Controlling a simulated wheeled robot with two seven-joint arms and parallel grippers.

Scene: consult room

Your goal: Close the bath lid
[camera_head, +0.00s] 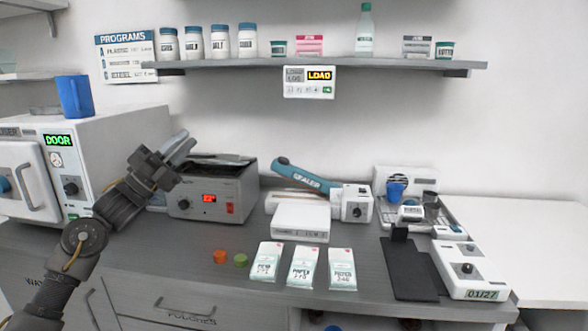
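The bath (240,205) is a grey metal box with a red lit display, a knob and a red switch, standing on the counter left of centre. Its lid (225,159) shows as a thin grey plate at the top of the box. It looks slightly tilted, and its left part is partly hidden behind my gripper. My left gripper (184,146) is raised at the upper left corner of the bath, its fingers pointing up and right beside the lid. I cannot tell whether it touches the lid or how far its fingers are apart. My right gripper is not in view.
A white machine (110,150) with a DOOR display stands left, a blue cup (74,96) on top. A blue-handled sealer (350,203) stands right of the bath. Several white pouches (304,266) and two small caps (220,257) lie in front. A shelf (330,66) runs above.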

